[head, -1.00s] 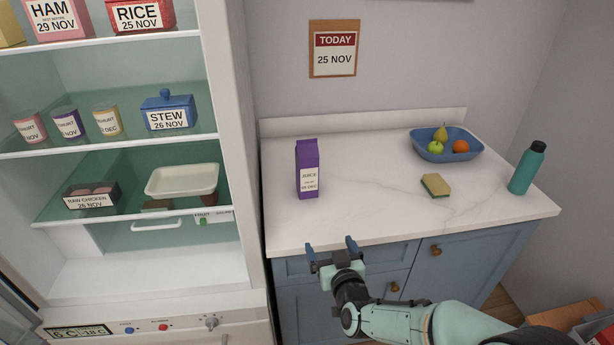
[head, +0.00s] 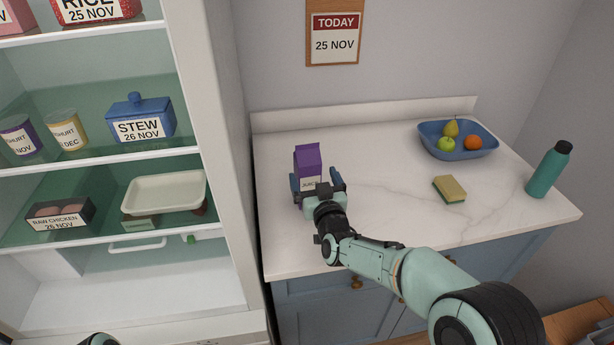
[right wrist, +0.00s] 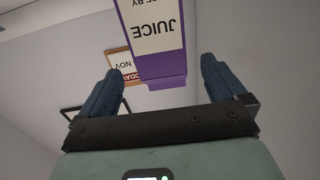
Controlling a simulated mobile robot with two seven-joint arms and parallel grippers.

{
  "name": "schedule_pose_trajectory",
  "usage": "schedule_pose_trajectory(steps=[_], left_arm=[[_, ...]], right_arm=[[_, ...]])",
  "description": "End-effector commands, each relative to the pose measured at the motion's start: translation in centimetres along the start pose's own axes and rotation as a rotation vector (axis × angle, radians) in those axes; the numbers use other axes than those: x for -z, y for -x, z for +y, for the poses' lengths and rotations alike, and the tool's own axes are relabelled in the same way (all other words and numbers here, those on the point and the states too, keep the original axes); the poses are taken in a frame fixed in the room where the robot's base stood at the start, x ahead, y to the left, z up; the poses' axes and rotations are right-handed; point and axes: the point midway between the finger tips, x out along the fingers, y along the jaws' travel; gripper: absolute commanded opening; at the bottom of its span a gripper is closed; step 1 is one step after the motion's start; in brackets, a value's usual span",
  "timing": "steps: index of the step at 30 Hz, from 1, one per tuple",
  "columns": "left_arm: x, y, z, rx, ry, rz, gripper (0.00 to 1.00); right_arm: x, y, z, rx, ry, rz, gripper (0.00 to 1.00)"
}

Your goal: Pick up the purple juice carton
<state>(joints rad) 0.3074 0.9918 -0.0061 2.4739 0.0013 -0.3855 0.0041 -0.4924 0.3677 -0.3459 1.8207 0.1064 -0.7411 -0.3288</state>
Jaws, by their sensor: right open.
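The purple juice carton (head: 308,162) stands upright on the white marble counter, towards its left end. My right gripper (head: 316,184) is open at the carton, with one blue finger on its left side and one on its right. My gripper hides the carton's lower part in the head view. In the right wrist view the carton (right wrist: 155,38) appears upside down with its JUICE label, between the lines of the two open fingers (right wrist: 160,85). Gaps show beside it, and I cannot tell how deep it sits between them. My left gripper is not in view.
A blue fruit bowl (head: 436,150), a yellow sponge (head: 449,189) and a teal bottle (head: 549,171) stand on the right of the counter (head: 380,165). The open fridge with food shelves is at the left. A date sign (head: 333,40) hangs on the wall.

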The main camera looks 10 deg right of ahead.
Motion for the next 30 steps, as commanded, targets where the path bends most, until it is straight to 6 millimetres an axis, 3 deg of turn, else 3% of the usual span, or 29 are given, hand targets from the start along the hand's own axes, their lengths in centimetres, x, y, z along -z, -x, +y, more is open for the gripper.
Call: schedule_pose_trajectory(steps=[8, 16, 26, 30], left_arm=[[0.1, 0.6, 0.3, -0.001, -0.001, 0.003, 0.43], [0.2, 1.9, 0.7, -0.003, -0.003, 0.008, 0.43], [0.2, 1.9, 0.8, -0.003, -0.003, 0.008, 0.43], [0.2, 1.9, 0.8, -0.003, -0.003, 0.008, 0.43]], right_arm=[[0.3, -2.2, -0.1, 0.001, 0.001, 0.0, 0.98], [0.8, -5.9, -0.2, 0.0, 0.002, 0.0, 0.98], [0.8, -6.5, -0.1, 0.0, 0.0, 0.0, 0.98], [0.8, -6.5, -0.2, 0.001, 0.0, 0.0, 0.52]])
